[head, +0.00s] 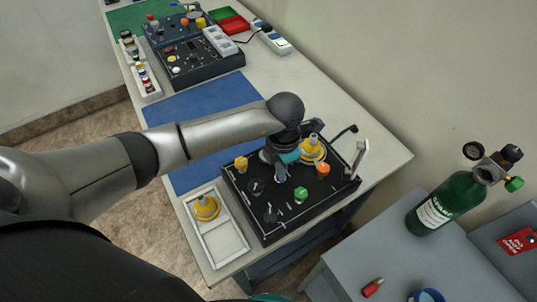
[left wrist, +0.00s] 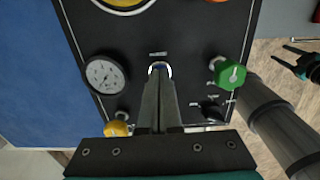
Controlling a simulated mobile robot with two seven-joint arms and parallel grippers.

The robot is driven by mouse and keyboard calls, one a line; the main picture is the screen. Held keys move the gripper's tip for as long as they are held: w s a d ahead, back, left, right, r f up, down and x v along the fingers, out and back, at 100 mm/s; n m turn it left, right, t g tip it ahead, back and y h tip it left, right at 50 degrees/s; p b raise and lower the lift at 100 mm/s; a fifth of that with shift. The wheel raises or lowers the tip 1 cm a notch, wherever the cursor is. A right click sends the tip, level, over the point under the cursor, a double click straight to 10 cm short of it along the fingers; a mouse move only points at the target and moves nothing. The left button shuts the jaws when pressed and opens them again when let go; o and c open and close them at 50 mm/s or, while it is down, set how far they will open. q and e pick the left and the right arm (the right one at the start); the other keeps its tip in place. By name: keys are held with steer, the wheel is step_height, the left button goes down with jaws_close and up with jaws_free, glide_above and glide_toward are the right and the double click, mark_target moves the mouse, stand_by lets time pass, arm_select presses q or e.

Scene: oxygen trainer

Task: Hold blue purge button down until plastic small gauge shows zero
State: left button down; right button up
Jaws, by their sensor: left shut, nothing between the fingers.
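The blue purge button (head: 288,157) is mostly hidden by my left gripper (head: 279,174). In the left wrist view, the shut fingertips of this gripper (left wrist: 160,80) are over the button, and a pale ring with a little blue (left wrist: 160,67) shows around them. I cannot tell how far it is pressed. The small round gauge (left wrist: 105,75) has a white dial and is left of the fingers; its needle is too small to read. The black panel (head: 285,225) carries these parts. My right gripper (left wrist: 300,62) shows at the right edge of the left wrist view, its fingers apart, away from the panel.
A green knob (head: 301,194), an orange knob (head: 322,170) and a yellow knob (head: 241,163) stand near my left gripper. A white tray (head: 236,258) lies beside the panel. A green cylinder (head: 443,207) stands on the grey table at right. The blue mat (head: 205,103) is clear.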

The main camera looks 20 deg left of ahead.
arm_select(q)
step_height(320, 180, up, 7)
steer(key=p, duration=0.5)
steer(key=shift+p, duration=0.3)
stand_by(0.6)
